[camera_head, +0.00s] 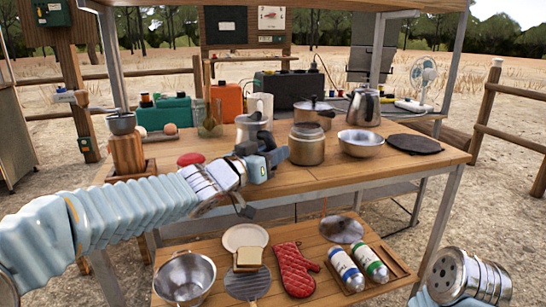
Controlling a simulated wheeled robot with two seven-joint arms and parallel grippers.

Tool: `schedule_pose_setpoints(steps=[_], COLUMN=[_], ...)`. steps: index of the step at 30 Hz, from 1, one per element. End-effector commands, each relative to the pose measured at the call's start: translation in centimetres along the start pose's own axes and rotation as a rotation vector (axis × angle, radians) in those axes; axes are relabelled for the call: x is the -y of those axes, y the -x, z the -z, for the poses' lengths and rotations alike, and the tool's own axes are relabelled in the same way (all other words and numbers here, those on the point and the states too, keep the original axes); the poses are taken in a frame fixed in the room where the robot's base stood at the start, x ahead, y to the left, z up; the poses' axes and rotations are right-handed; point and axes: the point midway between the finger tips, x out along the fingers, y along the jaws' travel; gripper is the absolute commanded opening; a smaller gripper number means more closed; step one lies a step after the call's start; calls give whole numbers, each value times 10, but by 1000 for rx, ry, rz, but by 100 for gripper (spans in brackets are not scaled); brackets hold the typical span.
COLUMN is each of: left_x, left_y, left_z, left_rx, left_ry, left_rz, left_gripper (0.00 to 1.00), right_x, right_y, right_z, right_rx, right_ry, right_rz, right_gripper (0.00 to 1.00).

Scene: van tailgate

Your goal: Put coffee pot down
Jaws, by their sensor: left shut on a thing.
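The metal coffee pot (252,128) stands upright at the near edge of the wooden table (345,177), left of a squat lidded canister. My left gripper (266,158) is shut on it and covers its lower part. I cannot tell whether the pot's base touches the tabletop. Part of my right arm shows at the bottom right corner, but its gripper fingers are not in view.
Close right of the pot are the canister (307,145), a metal bowl (360,143) and a steel kettle (364,107). A dark round board (415,144) lies at the right. A red round item (191,159) lies left. A lower shelf (220,285) holds a pan, bread and bottles.

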Motion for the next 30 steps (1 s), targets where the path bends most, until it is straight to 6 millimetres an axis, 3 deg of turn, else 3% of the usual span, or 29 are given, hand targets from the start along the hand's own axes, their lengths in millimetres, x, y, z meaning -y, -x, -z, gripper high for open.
schedule_pose_setpoints(steps=[6, 7, 11, 21, 26, 30], left_x=[1, 1, 0, 0, 0, 0], left_y=[0, 0, 0, 1, 29, 63], left_z=[-3, -3, -2, 3, 2, 3], left_rx=[-1, 0, 1, 0, -1, -1], left_ry=[0, 0, 0, 0, 1, 1], left_rz=[0, 1, 0, 1, 2, 2], left_gripper=[0, 34, 54, 55, 55, 55], right_x=[-2, -1, -1, 1, 0, 2], right_y=[-3, -1, -1, 2, 0, 3], right_z=[0, 0, 0, 0, 0, 0], right_rx=[-1, -1, -1, 1, 0, 1], right_ry=[-1, -1, -1, 0, 0, 1], right_rz=[-1, -1, -1, 0, 0, 1], right_gripper=[43, 43, 43, 43, 43, 43])
